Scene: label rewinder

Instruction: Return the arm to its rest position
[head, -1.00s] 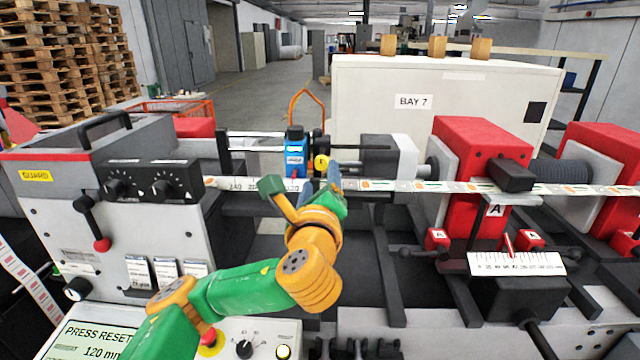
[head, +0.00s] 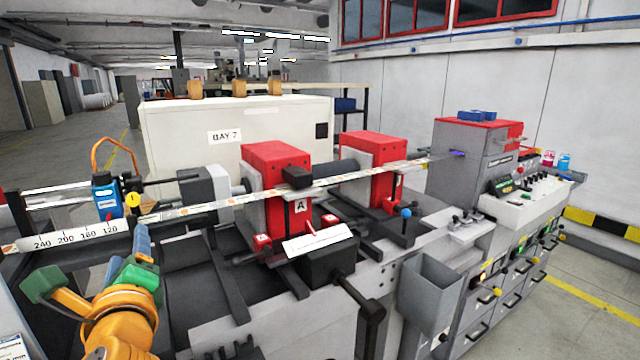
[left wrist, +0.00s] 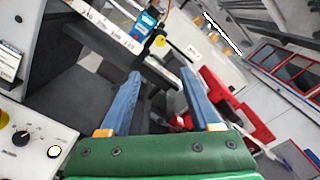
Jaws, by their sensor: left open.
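My left arm, green and orange, comes in at the lower left of the head view. Its gripper (head: 143,247) is in front of the label web and the white ruler bar (head: 70,239). In the left wrist view the two blue fingers (left wrist: 162,95) stand wide apart with nothing between them. Beyond them are dark machine parts, a blue sensor box (left wrist: 144,24) and a yellow disc. My right gripper is in neither view.
The rewinder holds red blocks (head: 277,170) and a printed label strip (head: 330,181). A cream cabinet (head: 230,130) marked BAY 7 stands behind. A grey bin (head: 430,292) hangs at the front. A grey control unit (head: 470,165) is at the right end.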

